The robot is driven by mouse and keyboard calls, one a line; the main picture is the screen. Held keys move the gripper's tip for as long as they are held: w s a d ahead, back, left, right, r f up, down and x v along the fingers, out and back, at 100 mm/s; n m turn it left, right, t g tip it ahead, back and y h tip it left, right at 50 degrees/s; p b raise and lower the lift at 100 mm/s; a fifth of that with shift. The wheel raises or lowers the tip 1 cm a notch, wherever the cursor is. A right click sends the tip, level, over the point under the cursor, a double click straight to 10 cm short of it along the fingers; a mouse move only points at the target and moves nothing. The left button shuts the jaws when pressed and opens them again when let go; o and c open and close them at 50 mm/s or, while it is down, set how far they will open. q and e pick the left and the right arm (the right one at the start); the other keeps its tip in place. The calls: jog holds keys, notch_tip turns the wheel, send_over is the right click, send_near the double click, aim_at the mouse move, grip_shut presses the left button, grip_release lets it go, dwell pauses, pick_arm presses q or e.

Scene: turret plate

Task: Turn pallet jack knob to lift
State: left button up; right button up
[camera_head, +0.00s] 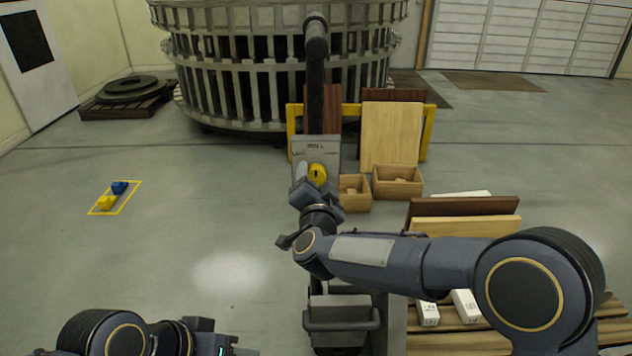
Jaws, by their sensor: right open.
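The yellow knob (318,172) sits on the grey control panel (316,147) of the pallet jack, just right of the picture's middle. The jack's dark handle post (316,75) rises behind the panel. My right gripper (313,180) is open, right in front of the knob, and covers the knob's lower left part. I cannot tell whether its fingers touch the knob. The lower part of the jack (341,314) shows below my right arm. My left gripper (226,343) is low at the bottom edge, partly cut off, far from the knob.
Two open wooden boxes (397,182) and leaning boards (391,135) stand right of the panel. A pallet (460,343) with boards and white boxes lies at lower right. A large slatted round structure (280,80) stands behind. The floor at left is mostly clear, with blue and yellow blocks (108,202).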

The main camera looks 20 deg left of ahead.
jog(key=c, duration=1)
jog(key=shift+r+n+p, duration=0.15)
jog(key=shift+n+p, duration=0.85)
jog(key=shift+n, duration=0.1)
jog(key=shift+n+p, duration=0.9)
jog(key=shift+n, duration=0.3)
jog(key=n+p, duration=0.2)
jog(key=n, duration=0.1)
jog(key=shift+n+p, duration=0.5)
jog(key=shift+n, duration=0.6)
jog(key=shift+f, duration=0.2)
